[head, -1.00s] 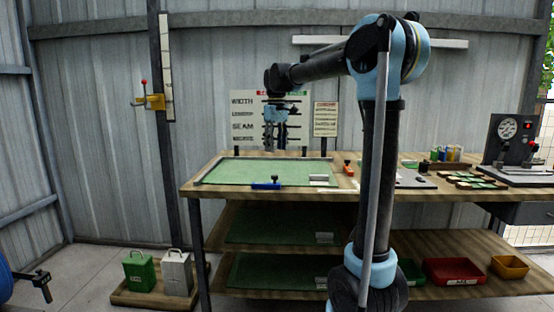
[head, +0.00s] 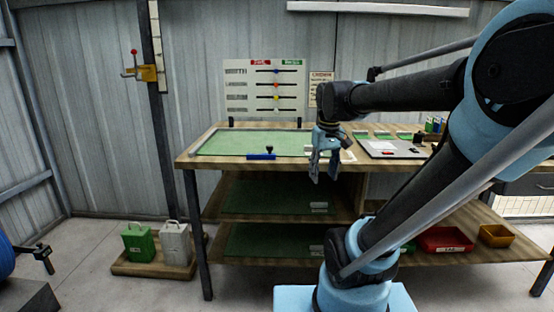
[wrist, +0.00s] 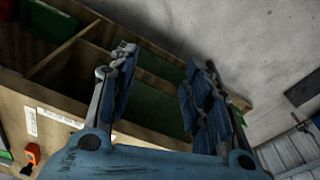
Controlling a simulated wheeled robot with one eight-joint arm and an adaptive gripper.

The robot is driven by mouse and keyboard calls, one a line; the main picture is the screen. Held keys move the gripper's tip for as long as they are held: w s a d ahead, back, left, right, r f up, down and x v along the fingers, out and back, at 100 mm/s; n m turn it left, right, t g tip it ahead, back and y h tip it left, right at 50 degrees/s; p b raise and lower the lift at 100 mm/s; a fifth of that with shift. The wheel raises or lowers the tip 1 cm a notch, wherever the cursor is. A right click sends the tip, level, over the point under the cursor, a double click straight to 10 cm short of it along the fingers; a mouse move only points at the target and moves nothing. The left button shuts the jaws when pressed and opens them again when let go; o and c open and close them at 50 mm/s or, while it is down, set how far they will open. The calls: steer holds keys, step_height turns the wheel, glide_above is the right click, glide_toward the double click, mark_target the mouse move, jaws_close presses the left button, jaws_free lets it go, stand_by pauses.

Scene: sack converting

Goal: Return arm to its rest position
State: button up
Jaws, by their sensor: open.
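My gripper (head: 325,168) hangs from my bent arm in front of the workbench's right-of-centre front edge, fingers pointing down. It is open and holds nothing. In the wrist view the two blue-padded fingers (wrist: 160,95) stand apart with an empty gap between them. Behind them the bench's open shelves show. My arm fills the right side of the head view and hides part of the bench.
The workbench (head: 190,158) carries a green mat (head: 235,143) with a blue-handled tool (head: 261,155). A sliding-marker board (head: 264,88) stands behind. Red (head: 444,240) and yellow (head: 496,235) bins sit on the lower shelf.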

steer(key=s+d+f+m, duration=0.3)
steer(key=s+d+f, duration=0.1)
steer(key=s+f, duration=0.7)
step_height(320, 180, down, 3)
steer(key=shift+r+t, duration=0.1)
steer(key=shift+t, duration=0.3)
